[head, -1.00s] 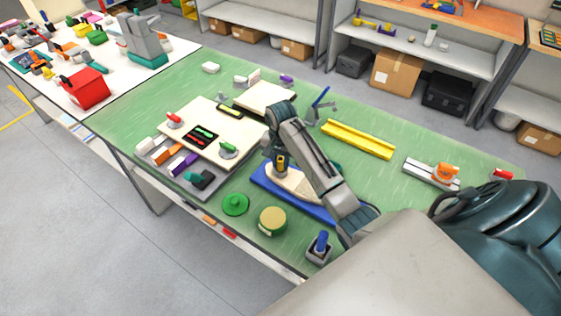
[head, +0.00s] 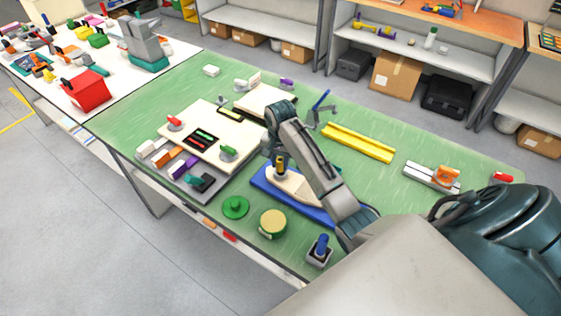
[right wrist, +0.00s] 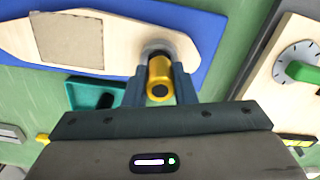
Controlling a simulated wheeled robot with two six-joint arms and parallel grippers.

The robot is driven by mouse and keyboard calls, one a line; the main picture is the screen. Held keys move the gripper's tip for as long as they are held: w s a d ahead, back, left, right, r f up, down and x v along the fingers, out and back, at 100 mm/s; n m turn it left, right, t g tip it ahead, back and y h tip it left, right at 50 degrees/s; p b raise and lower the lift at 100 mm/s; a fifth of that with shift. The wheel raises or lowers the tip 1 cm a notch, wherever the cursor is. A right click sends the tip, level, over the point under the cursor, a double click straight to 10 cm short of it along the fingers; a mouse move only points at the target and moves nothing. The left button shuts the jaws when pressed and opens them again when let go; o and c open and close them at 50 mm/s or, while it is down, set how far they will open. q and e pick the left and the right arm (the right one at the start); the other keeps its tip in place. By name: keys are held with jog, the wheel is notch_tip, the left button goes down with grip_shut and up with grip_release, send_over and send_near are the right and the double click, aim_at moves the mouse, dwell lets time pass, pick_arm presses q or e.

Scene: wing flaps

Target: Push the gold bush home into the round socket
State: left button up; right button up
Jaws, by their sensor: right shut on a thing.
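The gold bush (head: 280,166) is held upright in my right gripper (head: 279,157), over one end of the pale wooden wing (head: 290,184). In the right wrist view the bush (right wrist: 159,82) sits between the two fingers (right wrist: 160,90), which are shut on it. Its far end meets the grey round socket (right wrist: 157,47) in the wing; how deep it sits I cannot tell. The wing lies on a blue board (head: 302,209) and has a square tan patch (right wrist: 68,40). My left gripper is in neither view.
A pale board with knobs (head: 190,150) stands left of the blue board. A green disc (head: 235,207), a round tan-topped piece (head: 273,222) and a blue-handled block (head: 320,248) lie in front. A yellow channel (head: 358,142) lies behind.

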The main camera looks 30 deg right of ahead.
jog(key=shift+f, duration=0.3)
dwell(0.4)
jog(key=shift+f, duration=0.65)
jog(key=o, duration=1.1)
jog(key=shift+r, duration=0.1)
